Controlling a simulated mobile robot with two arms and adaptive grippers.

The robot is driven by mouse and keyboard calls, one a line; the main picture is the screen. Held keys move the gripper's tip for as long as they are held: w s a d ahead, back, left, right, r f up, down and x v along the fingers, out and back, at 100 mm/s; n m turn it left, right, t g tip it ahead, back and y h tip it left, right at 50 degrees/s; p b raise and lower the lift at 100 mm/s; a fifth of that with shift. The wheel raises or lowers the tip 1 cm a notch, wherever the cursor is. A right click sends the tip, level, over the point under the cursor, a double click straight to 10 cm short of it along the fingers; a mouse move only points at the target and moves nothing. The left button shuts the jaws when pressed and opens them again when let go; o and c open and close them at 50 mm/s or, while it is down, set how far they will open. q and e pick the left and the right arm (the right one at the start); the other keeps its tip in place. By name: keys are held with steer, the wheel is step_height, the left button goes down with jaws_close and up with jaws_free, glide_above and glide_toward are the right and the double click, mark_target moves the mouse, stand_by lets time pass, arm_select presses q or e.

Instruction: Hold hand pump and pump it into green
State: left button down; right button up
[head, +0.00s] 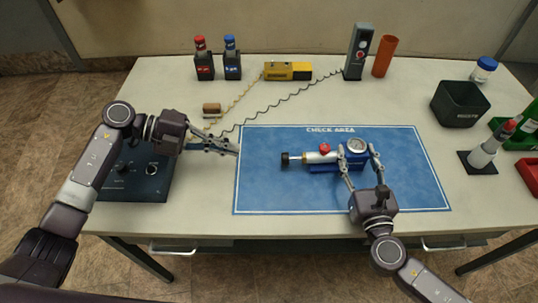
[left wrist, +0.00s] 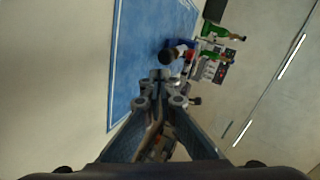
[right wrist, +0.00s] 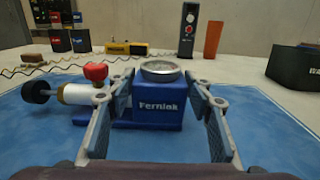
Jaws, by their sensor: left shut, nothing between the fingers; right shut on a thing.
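The hand pump lies on the blue check-area mat (head: 280,196). It has a blue body marked "Fernlak" (right wrist: 158,108), a round gauge (head: 357,145) on top, a red knob (head: 324,148), and a silver barrel with a black handle (head: 287,159) pointing left. The gauge reading is too small to tell. My right gripper (head: 357,152) is shut on the blue body, one finger on each side. My left gripper (head: 237,151) is shut and empty above the mat's left edge, apart from and left of the handle. The handle also shows beyond it in the left wrist view (left wrist: 166,56).
A dark blue box with knobs (head: 135,172) sits under my left arm. Red and blue-topped bottles (head: 204,67), a yellow meter (head: 287,70), and a grey device (head: 357,52) stand at the back. A black bin (head: 459,103) is at right. The mat's left part is clear.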

arm_select(q)
steer(key=m, duration=0.6)
steer(key=shift+a+r, duration=0.25)
steer(key=shift+a, duration=0.15)
steer(key=m, duration=0.5)
steer(key=shift+s+a+r+y, duration=0.1)
steer(key=shift+a+r+y, duration=0.05)
steer(key=shift+a+y, duration=0.2)
steer(key=m, duration=0.5)
steer(key=shift+s+a+r+m, duration=0.1)
steer(key=shift+a+r+m, duration=0.1)
steer(key=shift+a+m, duration=0.15)
steer(key=m, duration=0.4)
steer(key=shift+a+r+y, duration=0.1)
steer(key=shift+a+y, duration=0.15)
glide_toward(285, 159)
steer(key=f, duration=0.5)
steer(key=shift+w+d, duration=0.2)
steer(key=shift+w, duration=0.15)
steer(key=d, duration=0.3)
steer(key=shift+w+d, duration=0.2)
steer(key=shift+d, duration=0.4)
